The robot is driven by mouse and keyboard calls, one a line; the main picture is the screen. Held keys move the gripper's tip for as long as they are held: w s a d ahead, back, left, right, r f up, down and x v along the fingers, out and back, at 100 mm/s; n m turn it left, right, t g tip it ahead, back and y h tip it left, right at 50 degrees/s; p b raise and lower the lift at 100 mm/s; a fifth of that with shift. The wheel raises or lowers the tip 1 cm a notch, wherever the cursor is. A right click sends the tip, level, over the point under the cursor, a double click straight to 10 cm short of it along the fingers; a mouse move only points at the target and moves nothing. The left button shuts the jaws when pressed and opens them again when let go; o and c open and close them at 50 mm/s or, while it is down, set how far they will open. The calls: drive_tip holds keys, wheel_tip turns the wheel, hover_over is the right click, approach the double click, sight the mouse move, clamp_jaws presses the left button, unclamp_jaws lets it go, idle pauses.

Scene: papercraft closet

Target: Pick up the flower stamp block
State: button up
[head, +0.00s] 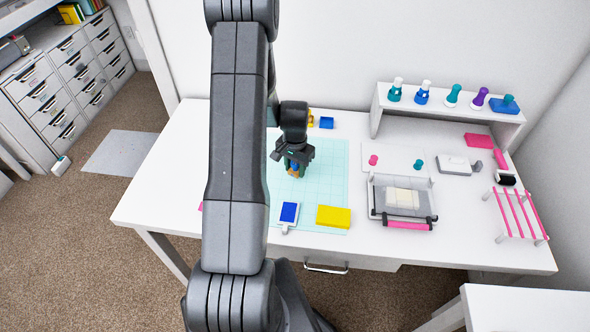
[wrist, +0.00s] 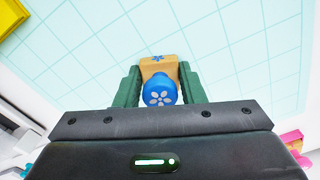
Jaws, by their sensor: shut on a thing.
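The flower stamp block (wrist: 158,85) is a tan block with a round blue knob that bears a white flower print, and a small blue flower mark shows on the block. In the wrist view it sits between the green fingers of my gripper (wrist: 159,88), which are shut on it. In the head view my gripper (head: 294,160) is over the pale green cutting mat (head: 325,170), pointing down. The stamp (head: 293,170) shows small below the fingers there. I cannot tell whether it touches the mat.
A blue-topped pad (head: 289,213) and a yellow block (head: 333,216) lie at the mat's front edge. A tray press with a pink bar (head: 402,200) stands to the right. A white shelf (head: 450,107) holds several stamps. A pink-rod rack (head: 518,214) is at far right.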

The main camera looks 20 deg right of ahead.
idle(0.3)
wheel_tip(320, 180, up, 10)
drive_tip(key=shift+b, duration=0.6)
